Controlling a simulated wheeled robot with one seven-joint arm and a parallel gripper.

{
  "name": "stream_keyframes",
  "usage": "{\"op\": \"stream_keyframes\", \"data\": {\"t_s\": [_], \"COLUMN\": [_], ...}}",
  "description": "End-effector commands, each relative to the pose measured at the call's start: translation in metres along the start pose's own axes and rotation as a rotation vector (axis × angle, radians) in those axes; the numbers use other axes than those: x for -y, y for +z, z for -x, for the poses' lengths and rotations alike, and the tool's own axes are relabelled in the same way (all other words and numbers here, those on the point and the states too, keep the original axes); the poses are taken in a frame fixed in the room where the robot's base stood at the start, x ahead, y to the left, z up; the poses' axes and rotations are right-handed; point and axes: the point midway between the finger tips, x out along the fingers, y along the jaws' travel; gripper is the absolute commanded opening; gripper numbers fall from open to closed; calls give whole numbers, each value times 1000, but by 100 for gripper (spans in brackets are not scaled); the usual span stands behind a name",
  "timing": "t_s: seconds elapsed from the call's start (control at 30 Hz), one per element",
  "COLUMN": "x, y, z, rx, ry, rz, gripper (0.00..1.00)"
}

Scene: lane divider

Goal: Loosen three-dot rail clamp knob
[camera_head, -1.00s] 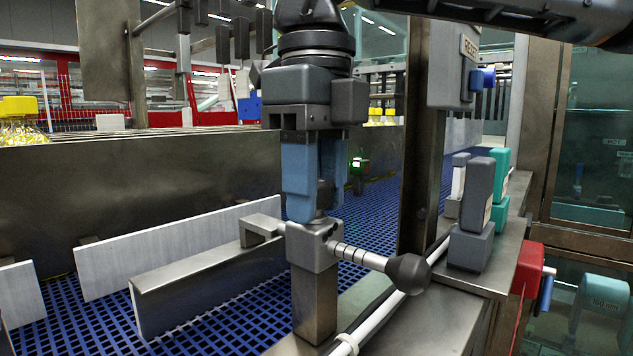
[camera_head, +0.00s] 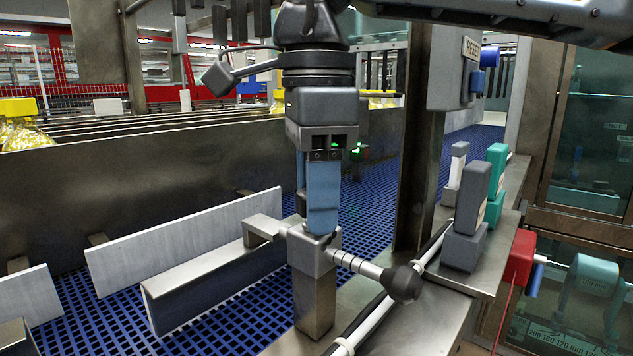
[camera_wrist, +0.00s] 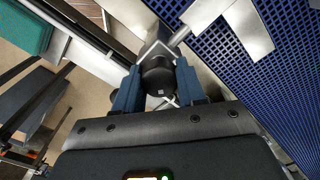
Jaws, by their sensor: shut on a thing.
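The rail clamp has a grey metal block (camera_head: 308,256) on a square post beside the blue belt. An arm from the block reaches left to the metal guide rail (camera_head: 210,272). A graduated rod with a black end knob (camera_head: 402,284) sticks out to the right. My gripper (camera_head: 320,226) points down onto the top of the block. Its blue fingers are shut on a black knob (camera_wrist: 158,72), which shows between them in the wrist view and is mostly hidden in the head view. I cannot make out any dots on it.
The blue mesh belt (camera_head: 358,225) runs behind the clamp. A steel upright (camera_head: 425,130) stands close at the right. Grey and teal blocks (camera_head: 472,200) stand on the right ledge. A white cable runs along the ledge near the post.

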Motion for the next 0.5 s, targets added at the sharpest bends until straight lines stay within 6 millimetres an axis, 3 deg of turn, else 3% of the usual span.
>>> {"op": "stream_keyframes", "data": {"t_s": [0.5], "x": [1], "y": [-1], "z": [-1], "rx": [-2], "ry": [5], "rz": [464], "gripper": [9]}}
